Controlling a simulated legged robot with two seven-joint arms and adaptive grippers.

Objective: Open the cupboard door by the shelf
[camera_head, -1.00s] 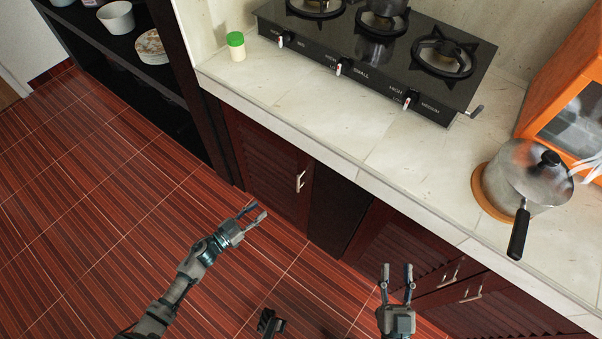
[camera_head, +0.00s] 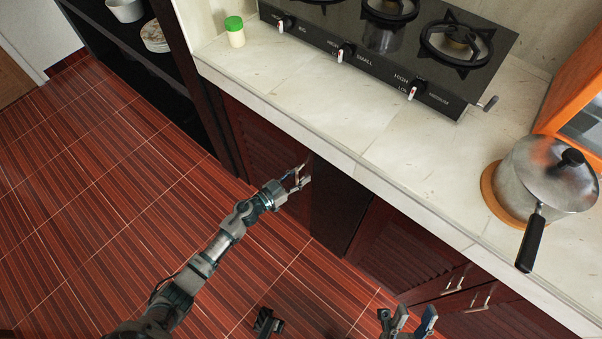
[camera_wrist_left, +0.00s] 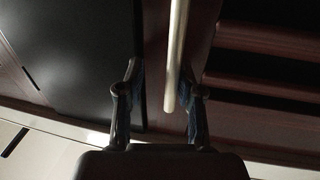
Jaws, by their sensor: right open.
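The dark red louvred cupboard door (camera_head: 262,150) by the shelf is closed, under the counter. My left gripper (camera_head: 293,180) is at its right edge, over the metal handle. In the left wrist view the pale bar handle (camera_wrist_left: 176,55) stands between the two open fingers (camera_wrist_left: 161,95), nearer the right finger. I cannot tell whether that finger touches it. My right gripper (camera_head: 408,318) is open and empty at the bottom of the head view, below the right-hand cupboards, with its lower part cut off.
The dark shelf (camera_head: 163,62) with bowls stands left of the door. The stone counter (camera_head: 310,105) overhangs the door and carries a gas stove (camera_head: 385,62), a green-capped jar (camera_head: 235,32) and a pot (camera_head: 545,178). The tiled floor (camera_head: 120,215) on the left is free.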

